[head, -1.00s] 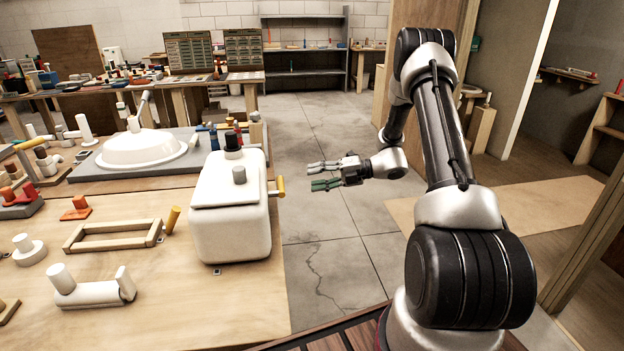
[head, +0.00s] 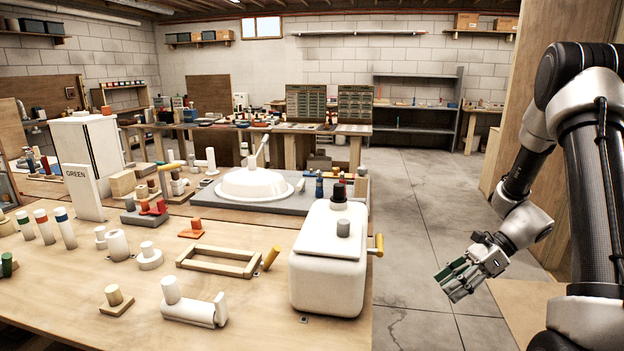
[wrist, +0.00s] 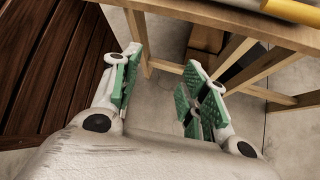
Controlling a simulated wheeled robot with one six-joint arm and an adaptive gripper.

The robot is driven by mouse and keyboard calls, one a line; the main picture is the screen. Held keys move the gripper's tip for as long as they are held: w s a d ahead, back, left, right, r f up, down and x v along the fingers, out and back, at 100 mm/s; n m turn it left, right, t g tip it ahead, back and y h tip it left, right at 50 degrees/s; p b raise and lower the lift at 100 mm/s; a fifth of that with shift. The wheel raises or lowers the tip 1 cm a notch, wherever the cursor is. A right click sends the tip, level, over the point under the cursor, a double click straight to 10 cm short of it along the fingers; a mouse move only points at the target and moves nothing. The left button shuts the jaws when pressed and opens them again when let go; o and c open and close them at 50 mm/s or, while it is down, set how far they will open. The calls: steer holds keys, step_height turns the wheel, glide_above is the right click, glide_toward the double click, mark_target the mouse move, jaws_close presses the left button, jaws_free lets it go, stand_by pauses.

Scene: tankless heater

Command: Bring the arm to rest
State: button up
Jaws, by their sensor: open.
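My gripper (head: 455,277) hangs in free air to the right of the workbench, over the concrete floor, in the head view. It is empty, and its fingers point down and to the left. In the wrist view my gripper (wrist: 160,85) shows its green-padded fingers spread apart with nothing between them. My arm stands folded at the right side of the head view. The white tank (head: 328,262) with the yellow handle (head: 377,246) stands at the bench's right edge, apart from my gripper.
The workbench (head: 255,320) holds a wooden frame (head: 215,261), a white dome (head: 254,184) on a grey slab, a sign reading GREEN (head: 84,192) and several small parts. The concrete floor (head: 425,190) between bench and arm is clear. A grey shelf (head: 416,103) stands at the back.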

steer(key=s+d+r+n+t+h, duration=0.1)
steer(key=s+r+n+t+h, duration=0.1)
steer(key=s+r+n+h, duration=0.3)
steer(key=s+d+r+n+t+h, duration=0.1)
steer(key=s+r+n+t+h, duration=0.2)
steer(key=s+r+n, duration=1.1)
steer(key=shift+s+r+n+h, duration=0.25)
steer(key=shift+r+n+h, duration=0.55)
steer(key=shift+r, duration=2.15)
